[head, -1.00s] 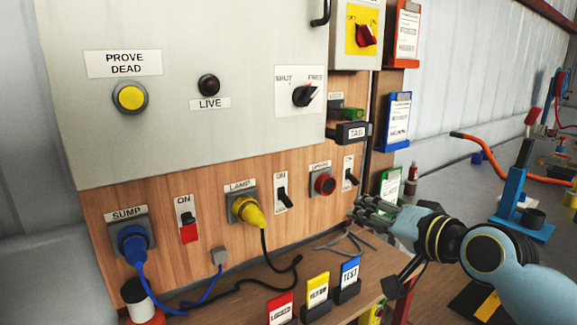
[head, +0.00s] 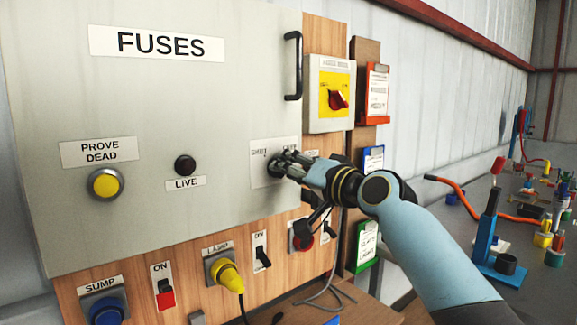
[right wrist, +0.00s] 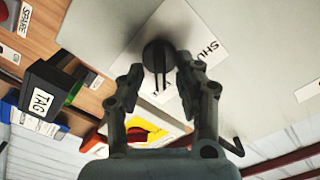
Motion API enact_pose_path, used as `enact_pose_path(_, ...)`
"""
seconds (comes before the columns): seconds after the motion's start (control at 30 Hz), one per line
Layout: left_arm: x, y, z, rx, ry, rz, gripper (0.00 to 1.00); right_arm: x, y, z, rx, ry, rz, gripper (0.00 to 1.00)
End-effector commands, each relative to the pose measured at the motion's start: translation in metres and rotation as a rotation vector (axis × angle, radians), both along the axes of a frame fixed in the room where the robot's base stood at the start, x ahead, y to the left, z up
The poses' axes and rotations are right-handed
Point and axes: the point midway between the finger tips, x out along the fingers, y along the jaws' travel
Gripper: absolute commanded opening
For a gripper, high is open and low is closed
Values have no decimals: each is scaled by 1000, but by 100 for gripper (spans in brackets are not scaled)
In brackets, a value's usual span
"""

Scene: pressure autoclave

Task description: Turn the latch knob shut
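The latch knob (right wrist: 157,57) is a round black knob with a raised bar. It sits on a white plate (head: 257,152) marked SHUT on the grey fuses cabinet door; the other marking is mostly covered. In the right wrist view its bar points roughly along my fingers. My right gripper (head: 280,165) is at the knob and hides most of it in the head view. In the right wrist view the right gripper (right wrist: 160,72) is open, with one fingertip on each side of the knob; contact is not clear. My left gripper is not in view.
The cabinet has a black handle (head: 293,66) above the knob. A red rotary switch (head: 338,99) on yellow is to the right. Below are a yellow lamp plug (head: 228,276) and switches. A black TAG block (right wrist: 48,95) is close by in the right wrist view.

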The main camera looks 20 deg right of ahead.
Motion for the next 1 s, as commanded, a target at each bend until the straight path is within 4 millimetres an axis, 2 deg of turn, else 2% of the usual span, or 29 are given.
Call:
enact_pose_path(0.1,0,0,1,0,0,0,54,6,2,0,1,0,-1,35)
enact_pose_path(0.37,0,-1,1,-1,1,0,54,7,2,0,-1,0,0,35)
enact_pose_path(0.63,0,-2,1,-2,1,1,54,7,2,0,0,0,0,0)
enact_pose_path(1.0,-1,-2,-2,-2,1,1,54,7,2,-1,-17,-6,0,0)
